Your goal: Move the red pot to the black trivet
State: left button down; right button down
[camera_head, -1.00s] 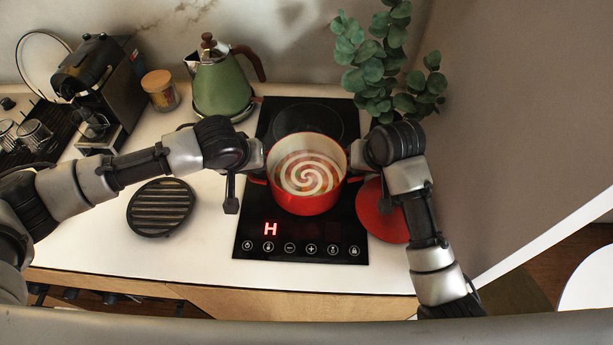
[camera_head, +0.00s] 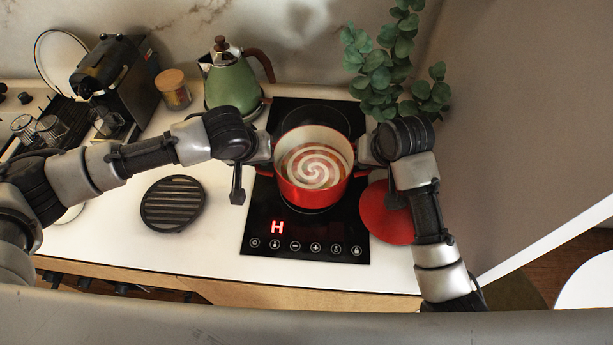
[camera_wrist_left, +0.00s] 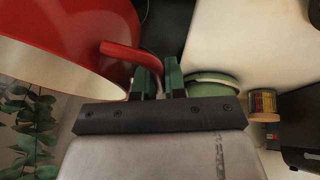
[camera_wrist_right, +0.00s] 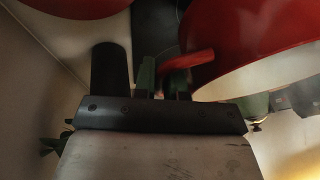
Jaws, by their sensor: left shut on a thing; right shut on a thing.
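The red pot (camera_head: 313,185), with a cream inside and a swirl of soup, is over the black cooktop (camera_head: 258,225). It appears slightly raised, with a burner ring showing below its front edge. My left gripper (camera_head: 262,163) is shut on its left handle; the red handle (camera_wrist_left: 118,50) meets the fingers in the left wrist view. My right gripper (camera_head: 362,160) is shut on the right handle, also seen in the right wrist view (camera_wrist_right: 185,62). The round, ribbed black trivet (camera_head: 173,203) lies empty on the white counter, left of the cooktop.
A red lid (camera_head: 385,218) lies right of the cooktop, partly under my right arm. A green kettle (camera_head: 233,85), a jar (camera_head: 173,90) and a coffee machine (camera_head: 115,75) stand behind. A plant (camera_head: 390,65) is at the back right. Counter between trivet and cooktop is clear.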

aim_at(171, 201)
jog(key=j, duration=0.6)
jog(key=k+j, duration=0.15)
jog(key=j, duration=1)
jog(key=k+z, duration=0.05)
